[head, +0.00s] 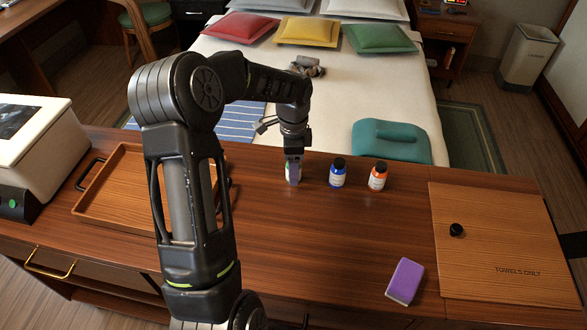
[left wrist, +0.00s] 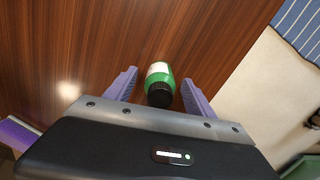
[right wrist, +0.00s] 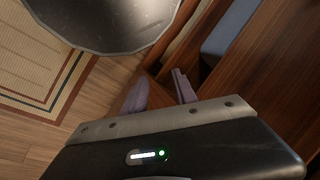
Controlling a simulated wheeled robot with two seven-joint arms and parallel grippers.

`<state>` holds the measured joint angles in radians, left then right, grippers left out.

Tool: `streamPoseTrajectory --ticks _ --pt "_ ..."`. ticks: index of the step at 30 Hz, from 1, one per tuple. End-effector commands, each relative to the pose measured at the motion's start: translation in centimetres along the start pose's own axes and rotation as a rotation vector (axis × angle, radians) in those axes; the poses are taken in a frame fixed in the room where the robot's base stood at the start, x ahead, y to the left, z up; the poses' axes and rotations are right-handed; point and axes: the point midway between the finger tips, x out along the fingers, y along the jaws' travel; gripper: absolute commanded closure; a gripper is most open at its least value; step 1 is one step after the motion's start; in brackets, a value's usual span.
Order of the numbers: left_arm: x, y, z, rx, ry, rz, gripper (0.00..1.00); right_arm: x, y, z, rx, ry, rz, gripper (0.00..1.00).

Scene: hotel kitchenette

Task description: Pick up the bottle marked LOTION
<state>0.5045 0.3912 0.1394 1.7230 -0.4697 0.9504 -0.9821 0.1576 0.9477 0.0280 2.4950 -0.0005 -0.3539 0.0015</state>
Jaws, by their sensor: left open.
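Three small bottles with black caps stand in a row on the wooden counter: a green one (left wrist: 163,75), a blue one (head: 338,173) and an orange one (head: 378,176). Their white labels are too small or turned away to read, so I cannot tell which says LOTION. My left gripper (head: 293,178) is lowered over the green bottle, which is mostly hidden behind it in the head view. In the left wrist view the gripper (left wrist: 160,92) is open, with the green bottle between its fingers and a gap on each side. My right gripper (right wrist: 160,92) is open and empty.
A wooden tray (head: 118,223) lies on the left, beside a white appliance (head: 38,135). A purple block (head: 405,281) lies near the front edge. A board marked TOWELS ONLY (head: 500,215) with a black knob (head: 456,230) is right. A teal cushion (head: 390,141) lies behind the bottles.

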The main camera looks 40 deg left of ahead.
Motion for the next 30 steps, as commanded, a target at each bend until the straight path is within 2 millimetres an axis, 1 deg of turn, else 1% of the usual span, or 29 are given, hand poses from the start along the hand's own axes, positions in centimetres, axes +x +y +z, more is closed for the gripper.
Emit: streamPoseTrajectory --ticks 8,30 --pt "-0.04 -0.01 -0.01 0.0 0.0 0.0 0.37 0.0 0.0 0.01 0.0 0.0 0.0 0.66" --pt "-0.04 0.0 -0.01 0.0 0.0 0.0 0.97 0.0 0.0 0.0 0.0 0.0 0.0 0.66"
